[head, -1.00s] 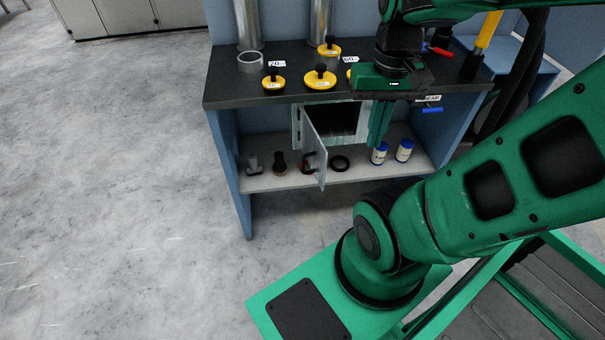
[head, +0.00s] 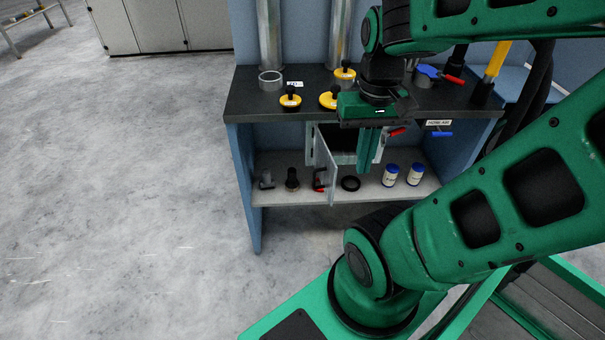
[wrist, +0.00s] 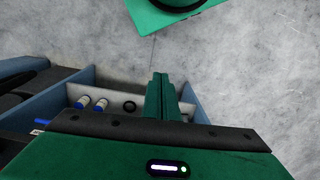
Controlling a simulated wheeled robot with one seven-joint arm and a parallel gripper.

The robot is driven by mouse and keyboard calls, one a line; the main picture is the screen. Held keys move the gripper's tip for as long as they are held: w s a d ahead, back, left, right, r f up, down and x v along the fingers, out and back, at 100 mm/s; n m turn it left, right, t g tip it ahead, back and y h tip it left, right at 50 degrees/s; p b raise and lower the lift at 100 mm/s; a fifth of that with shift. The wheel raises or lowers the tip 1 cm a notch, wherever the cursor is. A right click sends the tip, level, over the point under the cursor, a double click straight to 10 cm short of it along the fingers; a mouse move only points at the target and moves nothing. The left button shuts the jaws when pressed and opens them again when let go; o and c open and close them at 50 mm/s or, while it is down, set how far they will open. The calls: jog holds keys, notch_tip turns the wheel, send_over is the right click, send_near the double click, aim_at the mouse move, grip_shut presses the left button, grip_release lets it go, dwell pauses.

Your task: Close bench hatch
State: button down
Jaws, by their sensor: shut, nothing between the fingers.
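The bench hatch is a small pale grey door (head: 327,168) under the worktop. It stands open, swung out toward me from the left side of its frame, with the dark opening (head: 344,135) showing to its right. My gripper (head: 368,168) points down with its green fingers together and empty. In the head view the fingers overlap the right part of the opening, to the right of the door and apart from it in the picture. The wrist view shows the closed fingers (wrist: 160,78); I cannot make out the door there.
The dark worktop (head: 260,105) carries yellow round-based knobs (head: 290,101) and a grey ring (head: 270,80). The lower shelf (head: 280,196) holds dark fittings, a black ring (head: 350,184) and two blue-and-white canisters (head: 390,176). Open floor lies left of the bench.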

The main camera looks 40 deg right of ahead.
jog(key=w+a+f+n+h, duration=0.1)
jog(key=w+f+n, duration=0.3)
jog(key=w+n, duration=0.3)
jog(key=w+a+f+n+g, duration=0.1)
jog(key=w+f+n, duration=0.3)
jog(key=w, duration=0.5)
jog(key=w+a+f+n+h, duration=0.1)
jog(key=w+a+f+n, duration=0.1)
jog(key=w+f+n, duration=0.5)
jog(key=s+d+f, duration=0.2)
jog(key=d+f, duration=0.3)
jog(key=f, duration=0.2)
jog(key=shift+d+m, duration=0.25)
jog(key=shift+m, duration=0.15)
